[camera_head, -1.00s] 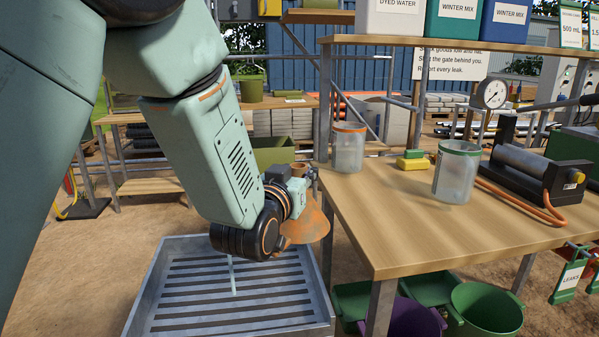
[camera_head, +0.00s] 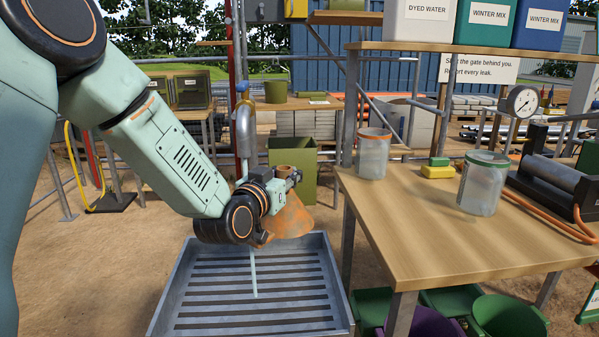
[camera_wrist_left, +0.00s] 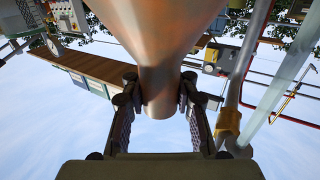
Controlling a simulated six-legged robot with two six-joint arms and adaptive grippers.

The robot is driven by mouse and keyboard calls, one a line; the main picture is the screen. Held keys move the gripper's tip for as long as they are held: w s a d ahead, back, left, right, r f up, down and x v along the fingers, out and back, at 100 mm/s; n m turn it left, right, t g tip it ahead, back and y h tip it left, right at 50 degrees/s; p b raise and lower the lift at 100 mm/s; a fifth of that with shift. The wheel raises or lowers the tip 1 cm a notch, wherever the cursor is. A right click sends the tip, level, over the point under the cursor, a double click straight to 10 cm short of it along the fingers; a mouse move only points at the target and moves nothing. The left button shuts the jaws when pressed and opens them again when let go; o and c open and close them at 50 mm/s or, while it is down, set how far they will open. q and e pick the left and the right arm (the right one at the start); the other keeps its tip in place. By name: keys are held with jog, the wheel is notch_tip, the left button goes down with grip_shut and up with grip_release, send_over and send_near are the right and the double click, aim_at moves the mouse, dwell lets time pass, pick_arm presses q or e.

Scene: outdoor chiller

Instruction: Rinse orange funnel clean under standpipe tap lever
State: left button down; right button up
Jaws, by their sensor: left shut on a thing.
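The orange funnel (camera_head: 290,215) is held with its wide mouth down, above the grated metal basin (camera_head: 180,300). Brownish smears show on it. My left gripper (camera_head: 288,180) is shut around its spout. The left wrist view shows the spout of the funnel (camera_wrist_left: 158,85) between the two fingers of my left gripper (camera_wrist_left: 160,105). The standpipe (camera_head: 246,130) with its curved grey spout and blue top stands just behind my left wrist. A thin stream of water (camera_head: 254,272) falls into the basin below the wrist. The wrist hides where the water meets it. My right gripper is not in view.
A wooden workbench (camera_head: 440,225) stands close on the right, with two clear jars (camera_head: 373,155) (camera_head: 482,185), a sponge (camera_head: 437,169) and a pump. Green and purple buckets (camera_head: 508,316) sit under it. An olive bin (camera_head: 300,160) stands behind the funnel. Sandy ground lies open at left.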

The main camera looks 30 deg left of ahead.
pick_arm(q)
jog(key=a+p, duration=0.2)
jog(key=a, duration=0.4)
jog(key=shift+w+a+f, duration=0.3)
jog(key=shift+a+f, duration=0.05)
jog(key=shift+a, duration=0.05)
jog(key=shift+d, duration=0.15)
dwell(2.3)
jog(key=d, duration=0.3)
jog(key=d+r+b, duration=0.1)
jog(key=d, duration=0.5)
jog(key=shift+s+d+r, duration=0.15)
jog(key=shift+s+r, duration=0.05)
jog(key=shift+s, duration=0.2)
jog(key=shift+s+d+r, duration=0.1)
jog(key=shift+d+r, duration=0.1)
jog(key=shift+d, duration=0.95)
jog(key=shift+s+d+r, duration=0.1)
jog(key=shift+d+r, duration=0.05)
jog(key=shift+d, duration=0.95)
